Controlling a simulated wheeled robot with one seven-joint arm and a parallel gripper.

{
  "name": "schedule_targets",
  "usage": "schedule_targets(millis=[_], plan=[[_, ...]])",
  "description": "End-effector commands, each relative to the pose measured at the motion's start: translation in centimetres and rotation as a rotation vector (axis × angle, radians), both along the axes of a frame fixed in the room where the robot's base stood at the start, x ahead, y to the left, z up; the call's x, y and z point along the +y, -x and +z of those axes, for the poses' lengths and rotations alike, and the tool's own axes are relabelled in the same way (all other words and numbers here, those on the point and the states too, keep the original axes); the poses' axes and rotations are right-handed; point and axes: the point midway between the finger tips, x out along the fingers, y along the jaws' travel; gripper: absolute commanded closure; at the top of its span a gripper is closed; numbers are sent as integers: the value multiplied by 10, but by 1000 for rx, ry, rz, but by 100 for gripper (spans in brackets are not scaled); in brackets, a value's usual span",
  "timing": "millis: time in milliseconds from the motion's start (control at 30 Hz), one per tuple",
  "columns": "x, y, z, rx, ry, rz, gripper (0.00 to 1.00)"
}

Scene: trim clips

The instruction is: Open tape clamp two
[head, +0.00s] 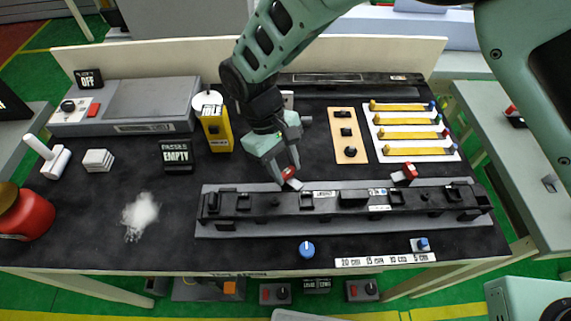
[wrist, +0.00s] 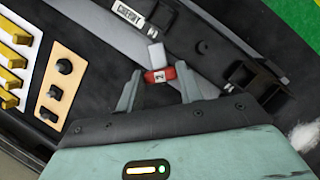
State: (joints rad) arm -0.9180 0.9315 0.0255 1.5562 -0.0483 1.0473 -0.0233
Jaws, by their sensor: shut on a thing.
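Tape clamp two (head: 289,173) is a small red clamp with a white tab, at the back edge of the long black trim strip (head: 340,199). In the wrist view the clamp (wrist: 159,76) shows a label reading 2, and its white tab points to the trim. My gripper (head: 283,165) reaches down from above and is shut on the clamp; its fingers also show in the wrist view (wrist: 160,82), one on each side of the red part. A second red clamp (head: 405,173) stands further right along the trim, with its white tab beside it.
A yellow dispenser (head: 216,130) and an EMPTY sign (head: 177,156) stand left of my gripper. A tan button board (head: 347,135) and a white rack of yellow strips (head: 413,131) lie to the right. A blue knob (head: 307,249) is in front of the trim.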

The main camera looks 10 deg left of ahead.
Motion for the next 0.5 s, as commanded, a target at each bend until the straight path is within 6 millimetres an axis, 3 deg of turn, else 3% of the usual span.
schedule_targets(millis=[500], plan=[[1, 2, 0, -2, -1, 407, 86]])
